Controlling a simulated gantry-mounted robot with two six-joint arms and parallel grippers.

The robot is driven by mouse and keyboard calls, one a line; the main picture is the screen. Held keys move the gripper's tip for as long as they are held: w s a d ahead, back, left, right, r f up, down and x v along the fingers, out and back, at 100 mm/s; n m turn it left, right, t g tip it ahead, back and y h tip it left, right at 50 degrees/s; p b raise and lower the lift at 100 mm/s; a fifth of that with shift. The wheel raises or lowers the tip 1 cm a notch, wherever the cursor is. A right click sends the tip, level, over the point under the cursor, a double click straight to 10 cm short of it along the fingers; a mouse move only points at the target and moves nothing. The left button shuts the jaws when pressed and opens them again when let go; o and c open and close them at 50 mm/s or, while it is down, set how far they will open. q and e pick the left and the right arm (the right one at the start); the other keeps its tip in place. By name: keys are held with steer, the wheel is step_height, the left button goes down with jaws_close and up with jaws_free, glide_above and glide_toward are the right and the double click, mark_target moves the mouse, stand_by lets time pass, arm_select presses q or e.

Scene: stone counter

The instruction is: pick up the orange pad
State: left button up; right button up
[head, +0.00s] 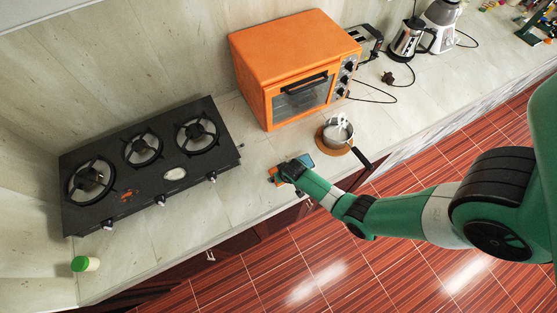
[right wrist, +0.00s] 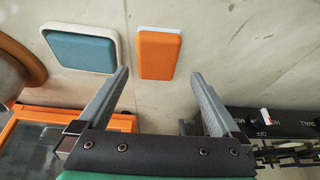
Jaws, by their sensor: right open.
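The orange pad (right wrist: 160,54) is a small orange block with a white layer showing at its edge. It lies flat on the counter in the right wrist view. In the head view a small orange patch of it (head: 273,179) shows beside my right gripper (head: 283,173), which covers most of it. In the right wrist view my right gripper (right wrist: 159,78) is open and empty. Its two fingers point toward the pad, one on either side of it, with gaps between. My left gripper is in neither view.
A blue pad with a white rim (right wrist: 82,48) lies left of the orange pad. A pot (head: 338,131) stands on a round wooden board, near the orange oven (head: 292,62). A black stove (head: 148,158) and a green-lidded jar (head: 86,264) are to the left. Counter between stove and gripper is clear.

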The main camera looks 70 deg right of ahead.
steer(key=b+x, duration=0.3)
steer(key=x, duration=0.1)
steer(key=shift+s+d+f+b, duration=0.1)
steer(key=shift+s+f+b, duration=0.05)
steer(key=shift+s+b, duration=0.15)
steer(key=shift+w+d+f, duration=0.15)
steer(key=shift+w+f, duration=0.1)
steer(key=shift+f, duration=0.1)
steer(key=c, duration=1.2)
